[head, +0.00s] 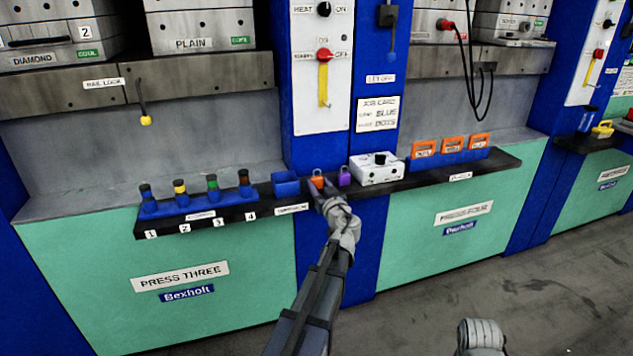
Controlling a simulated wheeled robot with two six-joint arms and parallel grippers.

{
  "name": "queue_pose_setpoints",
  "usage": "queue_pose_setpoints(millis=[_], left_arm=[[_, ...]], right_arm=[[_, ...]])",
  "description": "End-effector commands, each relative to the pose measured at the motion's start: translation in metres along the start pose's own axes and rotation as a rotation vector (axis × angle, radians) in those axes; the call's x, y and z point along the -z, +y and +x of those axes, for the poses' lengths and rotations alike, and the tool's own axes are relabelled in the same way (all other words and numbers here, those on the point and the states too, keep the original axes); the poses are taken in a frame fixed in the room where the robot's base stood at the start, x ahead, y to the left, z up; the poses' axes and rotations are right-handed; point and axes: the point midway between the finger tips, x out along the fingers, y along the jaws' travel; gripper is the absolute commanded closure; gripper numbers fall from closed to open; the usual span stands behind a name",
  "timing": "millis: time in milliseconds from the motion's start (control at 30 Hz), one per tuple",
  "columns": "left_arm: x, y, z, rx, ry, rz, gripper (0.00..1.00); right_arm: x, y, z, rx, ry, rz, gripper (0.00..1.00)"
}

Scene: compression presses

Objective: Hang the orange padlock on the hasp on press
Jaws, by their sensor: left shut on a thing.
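The orange padlock (317,181) is at the narrow dark shelf in front of the blue column, between a blue bin and a purple padlock (345,176). My left gripper (318,190) reaches up to it from below and is shut on it. The fingers hide its lower part, and I cannot tell whether it still touches the shelf. A yellow strip (323,84), which looks like the hasp, hangs below a red switch handle (324,55) on the white panel above. Of my right gripper only a grey rounded part (482,336) shows at the bottom; its fingers are not visible.
A white box with a black knob (376,169) and orange-labelled blocks (452,146) stand right. Black cables hang at upper right.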

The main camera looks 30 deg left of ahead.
Motion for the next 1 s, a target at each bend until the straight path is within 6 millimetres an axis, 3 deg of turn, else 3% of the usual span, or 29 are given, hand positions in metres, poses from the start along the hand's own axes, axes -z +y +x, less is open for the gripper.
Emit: queue_pose_setpoints(millis=[400,1000], left_arm=[[0.026,0.000,0.000,0.000,0.000,0.000,0.93],[0.028,0.000,-0.001,0.000,0.000,0.000,0.93]], right_arm=[[-0.002,0.003,-0.026,0.000,0.000,0.000,0.50],[-0.002,0.003,-0.028,0.000,0.000,0.000,0.50]])
